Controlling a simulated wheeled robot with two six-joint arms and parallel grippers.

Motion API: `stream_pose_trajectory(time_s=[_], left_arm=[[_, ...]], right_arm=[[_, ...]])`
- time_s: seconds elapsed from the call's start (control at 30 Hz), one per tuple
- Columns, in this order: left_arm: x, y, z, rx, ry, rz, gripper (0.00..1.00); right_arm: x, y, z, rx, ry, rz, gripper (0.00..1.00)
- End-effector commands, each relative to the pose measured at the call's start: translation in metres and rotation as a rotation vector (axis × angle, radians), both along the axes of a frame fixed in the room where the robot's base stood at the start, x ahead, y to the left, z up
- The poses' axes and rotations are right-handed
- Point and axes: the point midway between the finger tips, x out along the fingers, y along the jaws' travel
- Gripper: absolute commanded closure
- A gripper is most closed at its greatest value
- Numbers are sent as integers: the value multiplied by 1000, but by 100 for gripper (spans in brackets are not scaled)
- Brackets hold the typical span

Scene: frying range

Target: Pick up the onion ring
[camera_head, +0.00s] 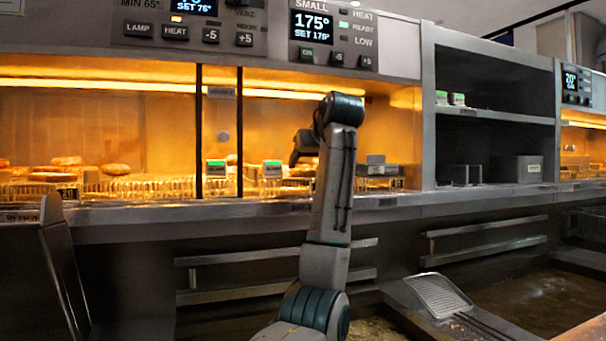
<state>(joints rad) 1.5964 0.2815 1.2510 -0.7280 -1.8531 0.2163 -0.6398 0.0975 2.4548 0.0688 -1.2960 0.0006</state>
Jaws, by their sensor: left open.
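My left gripper (303,150) is a dark shape at the end of my raised arm, in front of the lit warming cabinet (160,120). Its fingers are small and partly hidden by the wrist, but it is open. I see nothing between them. I cannot pick out an onion ring for certain. Several golden fried pieces (115,169) lie on wire racks at the left of the cabinet. Some brownish food (302,171) shows low behind the gripper, too small to name. My right gripper is not in view.
Dark posts (220,130) divide the cabinet opening. A steel ledge (240,207) runs below it. Grey shelves (490,135) with small boxes stand to the right. Fryer vats with oil (545,305) and a slotted scoop (438,295) are at the lower right.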

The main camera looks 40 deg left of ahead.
Motion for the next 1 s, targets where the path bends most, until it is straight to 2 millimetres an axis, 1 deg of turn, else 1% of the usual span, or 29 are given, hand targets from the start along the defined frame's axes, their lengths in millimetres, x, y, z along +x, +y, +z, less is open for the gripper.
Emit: stream_pose_trajectory(time_s=[0.03,0.1,0.23,0.43,0.47,0.5,0.53,0.57,0.87,1.0], left_arm=[[3,8,-4,1,3,4,38],[9,16,-9,0,3,3,38],[14,27,-16,0,1,2,38],[15,28,-16,0,0,0,38],[15,28,-16,0,0,0,42],[15,28,-16,0,0,0,50],[15,28,-16,0,0,0,56],[15,28,-16,0,0,0,58],[15,28,-16,0,0,1,58],[15,28,-12,0,0,1,58]], right_arm=[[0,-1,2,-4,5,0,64],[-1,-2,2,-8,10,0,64],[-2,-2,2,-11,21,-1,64],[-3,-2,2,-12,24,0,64],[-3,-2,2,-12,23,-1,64],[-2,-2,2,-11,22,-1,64],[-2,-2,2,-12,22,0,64],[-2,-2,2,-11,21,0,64],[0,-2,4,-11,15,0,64],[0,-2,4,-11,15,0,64]])
